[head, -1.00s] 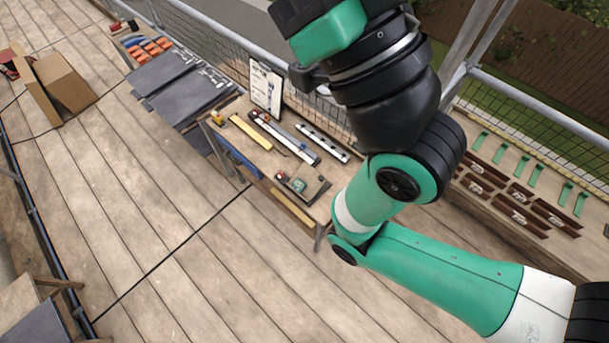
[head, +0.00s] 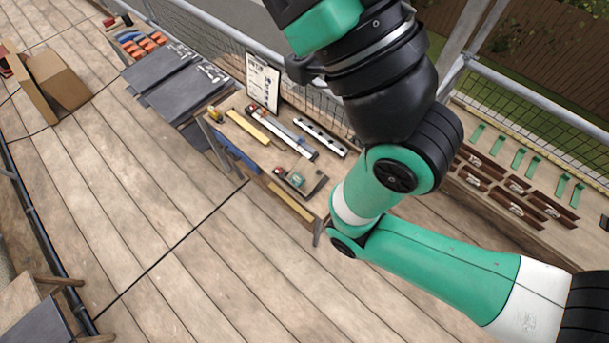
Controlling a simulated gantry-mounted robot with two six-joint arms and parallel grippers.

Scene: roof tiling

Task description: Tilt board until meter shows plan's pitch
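The plan appears to be the printed sheet on a dark clipboard (head: 263,80), standing at the back of the wooden workbench (head: 228,103); its text is too small to read. A long level-like tool with a white face (head: 290,136) lies on the bench. A small red and green device (head: 297,179) lies near the bench's front; I cannot tell whether it is the meter. I cannot pick out the board to be tilted. My arm from the right crosses the view, but its gripper is outside the picture. My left gripper is not in view.
A silver bar (head: 320,137), a yellow strip (head: 248,127) and a dark L-shaped square (head: 317,187) lie on the bench. Dark slates (head: 175,85) lie left of it. Brown brackets (head: 517,208) and green strips lie at right. A cardboard box (head: 60,80) stands far left. The deck's middle is clear.

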